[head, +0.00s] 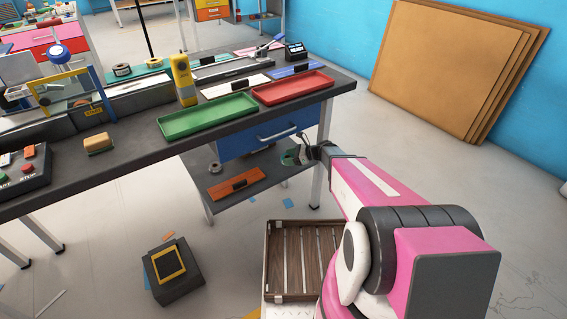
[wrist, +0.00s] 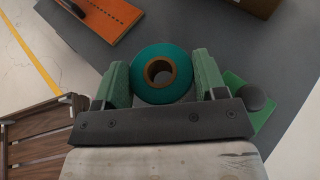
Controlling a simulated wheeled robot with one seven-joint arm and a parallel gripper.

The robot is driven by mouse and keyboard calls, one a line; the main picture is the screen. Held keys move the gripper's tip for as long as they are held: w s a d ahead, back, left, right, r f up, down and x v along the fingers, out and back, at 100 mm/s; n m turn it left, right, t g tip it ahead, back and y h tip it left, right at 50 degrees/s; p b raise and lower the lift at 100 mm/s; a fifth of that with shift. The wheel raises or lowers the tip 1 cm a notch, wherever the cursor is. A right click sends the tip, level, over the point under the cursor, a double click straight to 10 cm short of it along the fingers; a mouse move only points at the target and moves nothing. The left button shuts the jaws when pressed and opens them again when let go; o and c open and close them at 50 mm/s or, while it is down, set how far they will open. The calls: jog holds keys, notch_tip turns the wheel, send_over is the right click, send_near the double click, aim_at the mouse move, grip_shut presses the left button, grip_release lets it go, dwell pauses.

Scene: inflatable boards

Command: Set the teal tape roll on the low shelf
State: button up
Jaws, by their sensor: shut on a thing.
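The teal tape roll (wrist: 161,60), with a brown core, sits between the two green fingers of my gripper (wrist: 162,76) in the wrist view. My gripper is shut on it. The grey low shelf (wrist: 215,40) lies beneath the roll; I cannot tell whether they touch. In the head view the low shelf (head: 268,165) is under the workbench, and my gripper (head: 298,156) is at its right end. The roll is hard to make out there, partly hidden by my arm.
An orange plate (head: 237,183) with a black handle lies on the shelf, also at upper left in the wrist view (wrist: 100,18). A green piece with a dark knob (wrist: 255,98) is right of my gripper. A blue drawer (head: 262,138) hangs above the shelf. A bench leg (head: 316,185) stands close by.

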jog(key=shift+w+a, duration=0.15)
jog(key=shift+a, duration=0.55)
jog(key=shift+w+a, duration=0.15)
jog(key=shift+a, duration=0.55)
jog(key=shift+f, duration=1.75)
jog(key=o, duration=1)
jog(key=shift+f, duration=0.1)
jog(key=shift+c, duration=0.2)
